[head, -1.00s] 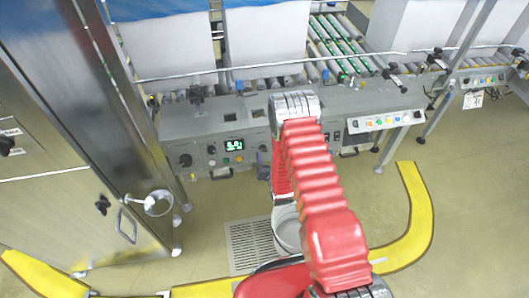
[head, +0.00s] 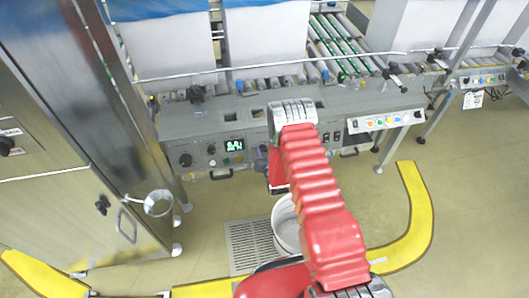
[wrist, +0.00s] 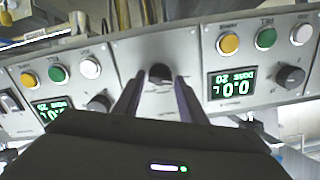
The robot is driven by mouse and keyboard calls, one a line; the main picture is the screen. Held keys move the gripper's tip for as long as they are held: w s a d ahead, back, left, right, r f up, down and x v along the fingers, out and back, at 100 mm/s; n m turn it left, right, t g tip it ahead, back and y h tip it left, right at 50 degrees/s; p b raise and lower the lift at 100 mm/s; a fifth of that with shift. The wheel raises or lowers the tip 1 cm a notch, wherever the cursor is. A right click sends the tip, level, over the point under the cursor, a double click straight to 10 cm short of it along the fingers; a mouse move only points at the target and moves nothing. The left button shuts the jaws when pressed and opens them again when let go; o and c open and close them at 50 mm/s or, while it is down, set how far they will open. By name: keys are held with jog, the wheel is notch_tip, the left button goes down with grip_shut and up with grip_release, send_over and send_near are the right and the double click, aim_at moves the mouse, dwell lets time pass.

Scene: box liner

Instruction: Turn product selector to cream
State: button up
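A black rotary knob (wrist: 160,73), which I take to be the product selector, sits on the middle grey panel in the wrist view. Its position marks are too small to read, so I cannot tell where it points. My gripper (wrist: 160,82) shows as two dark fingers, apart, one on each side of the knob in the picture. I cannot tell whether they touch it or how much depth lies between. In the head view the red arm hides the gripper and this knob.
Side panels carry lit displays (wrist: 232,84), other black knobs (wrist: 290,77) and yellow, green and white buttons. In the head view the left panel's display (head: 234,145) shows. A white bucket (head: 286,228) stands on the floor below my arm, beside a floor grate (head: 250,245).

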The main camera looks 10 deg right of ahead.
jog(key=c, duration=0.7)
jog(key=shift+c, duration=0.2)
jog(key=shift+m, duration=0.4)
jog(key=m, duration=0.3)
jog(key=shift+d, duration=0.1)
jog(key=m, duration=0.3)
jog(key=shift+m, duration=0.3)
jog(key=m, duration=0.6)
jog(key=shift+s+d+f+m, duration=0.1)
jog(key=shift+s+f+m, duration=0.1)
jog(key=shift+m, duration=0.1)
jog(key=o, duration=1)
jog(key=shift+w, duration=0.1)
